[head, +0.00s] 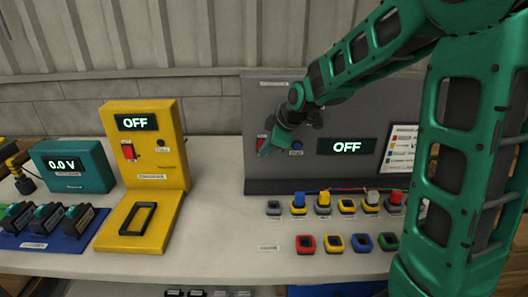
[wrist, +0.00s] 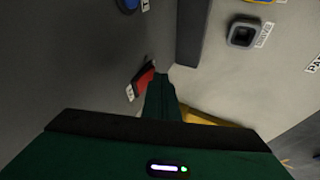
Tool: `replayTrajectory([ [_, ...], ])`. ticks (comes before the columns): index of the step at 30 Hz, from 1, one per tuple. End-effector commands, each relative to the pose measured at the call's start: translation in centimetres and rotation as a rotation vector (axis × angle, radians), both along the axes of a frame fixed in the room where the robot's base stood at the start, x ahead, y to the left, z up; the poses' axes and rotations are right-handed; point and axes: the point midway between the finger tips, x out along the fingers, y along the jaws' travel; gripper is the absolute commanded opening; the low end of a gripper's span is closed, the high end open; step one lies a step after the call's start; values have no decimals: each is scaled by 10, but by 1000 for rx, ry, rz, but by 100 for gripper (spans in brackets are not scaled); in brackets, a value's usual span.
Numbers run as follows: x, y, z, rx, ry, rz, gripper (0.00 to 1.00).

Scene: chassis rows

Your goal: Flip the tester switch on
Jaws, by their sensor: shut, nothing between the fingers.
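The grey panel (head: 345,115) stands at the back of the bench, and its display (head: 346,147) reads OFF. A red switch (head: 261,142) is at its left, partly hidden by my gripper (head: 267,149). In the wrist view the red switch (wrist: 143,81) sits just left of the tip of my gripper (wrist: 160,80). My gripper is shut and empty, its tip close beside the switch. I cannot tell whether they touch. A blue round button (head: 297,145) is right of the switch and also shows in the wrist view (wrist: 128,4).
A yellow unit (head: 158,170) with its own red switch (head: 128,151) and OFF display stands left. A teal meter (head: 72,166) reads 0.0 V. Several coloured caps stand in front of the grey panel, one grey socket (wrist: 242,34) near my gripper. Bench between the units is clear.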

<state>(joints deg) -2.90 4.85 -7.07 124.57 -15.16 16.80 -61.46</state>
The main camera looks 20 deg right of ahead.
Motion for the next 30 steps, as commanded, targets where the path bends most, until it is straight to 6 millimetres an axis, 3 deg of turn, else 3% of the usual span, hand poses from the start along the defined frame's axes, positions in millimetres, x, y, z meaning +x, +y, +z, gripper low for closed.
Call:
replayTrajectory([
  [21, 5, -1, -2, 0, -1, 1, 0],
  [30, 6, 0, 8, 0, -3, 1, 0],
])
